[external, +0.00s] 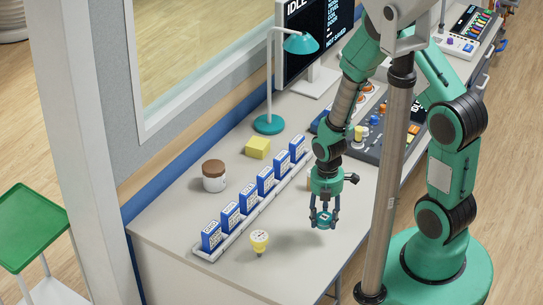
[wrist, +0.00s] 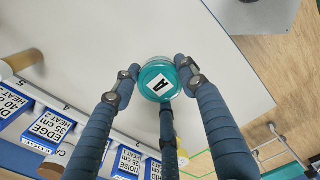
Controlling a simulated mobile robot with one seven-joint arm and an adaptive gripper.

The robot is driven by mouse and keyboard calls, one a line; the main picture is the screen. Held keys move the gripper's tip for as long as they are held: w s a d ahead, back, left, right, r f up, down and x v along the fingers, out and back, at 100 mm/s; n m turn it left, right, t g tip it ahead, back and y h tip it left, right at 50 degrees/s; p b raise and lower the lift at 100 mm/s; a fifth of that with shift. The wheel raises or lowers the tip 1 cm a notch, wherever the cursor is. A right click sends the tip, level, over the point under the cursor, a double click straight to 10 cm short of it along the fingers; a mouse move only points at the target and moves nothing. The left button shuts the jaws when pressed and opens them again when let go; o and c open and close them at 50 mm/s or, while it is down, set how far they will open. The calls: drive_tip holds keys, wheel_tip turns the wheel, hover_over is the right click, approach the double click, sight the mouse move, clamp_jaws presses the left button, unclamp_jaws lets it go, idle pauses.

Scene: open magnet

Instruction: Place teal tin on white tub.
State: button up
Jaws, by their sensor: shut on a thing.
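The teal tin (wrist: 159,82), with a white label marked "A" on its top, is between my gripper's fingers. My gripper (external: 324,219) is shut on the tin over the right part of the counter; the fingers hide part of the tin (external: 325,216) in the external view. I cannot tell its exact height above the counter. A white tub (external: 214,183) with a brown lid stands upright on the counter to the left, behind the row of blue boxes and apart from my gripper.
A rack (external: 209,253) of upright blue-and-white boxes (external: 248,199) runs between my gripper and the tub. A yellow block (external: 257,148) lies beyond the rack. A small yellow gauge (external: 259,241) stands in front. A teal lamp (external: 269,124) and a control panel (external: 378,140) stand farther back.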

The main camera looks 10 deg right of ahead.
drive_tip(key=shift+n, duration=0.6)
drive_tip(key=w+a+r+p, duration=0.2)
drive_tip(key=w+a+p, duration=0.1)
drive_tip(key=w+a, duration=0.3)
drive_tip(key=w+a+r+p, duration=0.3)
drive_tip(key=w+a, duration=0.3)
drive_tip(key=w+a+r+p, duration=0.2)
drive_tip(key=w+a+p, duration=0.1)
drive_tip(key=w+a, duration=0.4)
drive_tip(key=shift+r+p, duration=0.3)
drive_tip(key=shift+r, duration=0.05)
drive_tip(key=shift+w+a+r, duration=0.1)
drive_tip(key=shift+w+a, duration=0.5)
drive_tip(key=shift+a, duration=0.15)
drive_tip(key=shift+w, duration=0.1)
drive_tip(key=p, duration=0.2)
hover_over(213, 166)
drive_tip(key=shift+f, duration=0.8)
drive_tip(key=shift+f, duration=1.75)
